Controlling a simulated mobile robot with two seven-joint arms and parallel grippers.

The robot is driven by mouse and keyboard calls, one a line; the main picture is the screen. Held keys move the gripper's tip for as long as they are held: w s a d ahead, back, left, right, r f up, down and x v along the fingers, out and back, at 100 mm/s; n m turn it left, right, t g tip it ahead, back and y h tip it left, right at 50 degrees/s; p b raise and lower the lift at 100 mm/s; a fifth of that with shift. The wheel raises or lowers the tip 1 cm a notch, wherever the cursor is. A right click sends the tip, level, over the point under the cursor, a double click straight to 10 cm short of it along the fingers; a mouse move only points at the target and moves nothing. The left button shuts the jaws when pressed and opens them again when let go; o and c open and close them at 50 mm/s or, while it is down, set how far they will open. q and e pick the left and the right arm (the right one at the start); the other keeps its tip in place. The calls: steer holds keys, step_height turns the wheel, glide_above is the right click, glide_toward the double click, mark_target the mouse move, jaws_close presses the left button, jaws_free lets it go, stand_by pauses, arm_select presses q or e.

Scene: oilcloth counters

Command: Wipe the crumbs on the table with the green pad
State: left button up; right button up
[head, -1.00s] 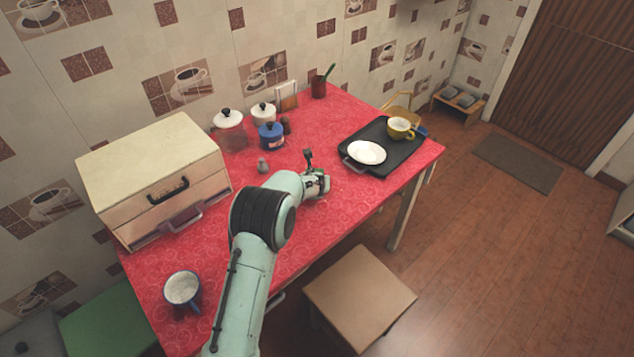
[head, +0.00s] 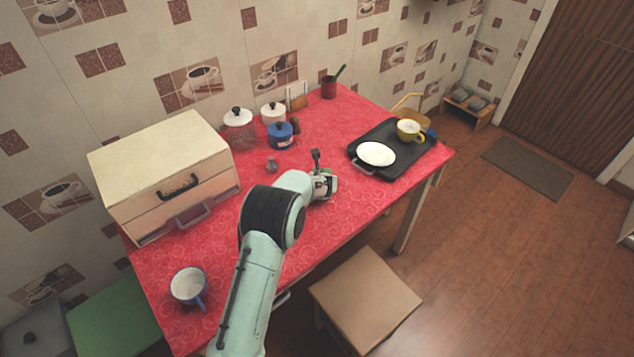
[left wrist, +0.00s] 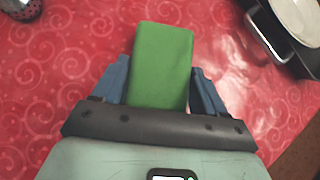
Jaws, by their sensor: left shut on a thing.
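The green pad (left wrist: 162,62) is held between the blue fingers of my left gripper (left wrist: 160,85) in the left wrist view, just over or on the red tablecloth; contact cannot be told. In the head view my left gripper (head: 325,186) is over the right-middle part of the red table (head: 225,268), left of the black tray, and the pad is hidden there. I cannot make out crumbs on the patterned cloth in either view. My right gripper is not in view.
A black tray (head: 400,166) with a white plate (head: 376,154) and yellow cup (head: 409,130) lies to the right. A small grey shaker (head: 272,165), a blue pot (head: 280,136) and white-lidded jars stand behind. A breadbox (head: 160,170) and blue mug (head: 188,287) are left. A stool (head: 365,300) stands in front.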

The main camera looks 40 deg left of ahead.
arm_select(q)
steer(key=shift+d+f+b, duration=0.15)
steer(key=shift+d+b, duration=0.4)
steer(key=shift+d, duration=0.4)
steer(key=shift+d+f+b, duration=0.15)
steer(key=shift+d+b, duration=0.4)
steer(key=shift+d, duration=0.35)
steer(key=shift+s+d+r+b, duration=0.1)
steer(key=shift+d+b, duration=0.35)
steer(key=shift+d, duration=0.45)
steer(key=shift+s+d+r+b, duration=0.15)
steer(key=shift+d+b, duration=0.3)
steer(key=shift+d, duration=0.45)
steer(key=shift+s+d+r+b, duration=0.1)
steer(key=shift+d+b, duration=0.35)
steer(key=shift+d, duration=0.45)
steer(key=shift+r, duration=0.15)
step_height(320, 180, up, 6)
steer(key=p, duration=0.5)
steer(key=shift+p, duration=0.35)
steer(key=shift+r, duration=0.15)
step_height(320, 180, up, 2)
steer(key=shift+w+r+p, duration=0.1)
steer(key=shift+r+p, duration=0.15)
steer(key=shift+p, duration=1)
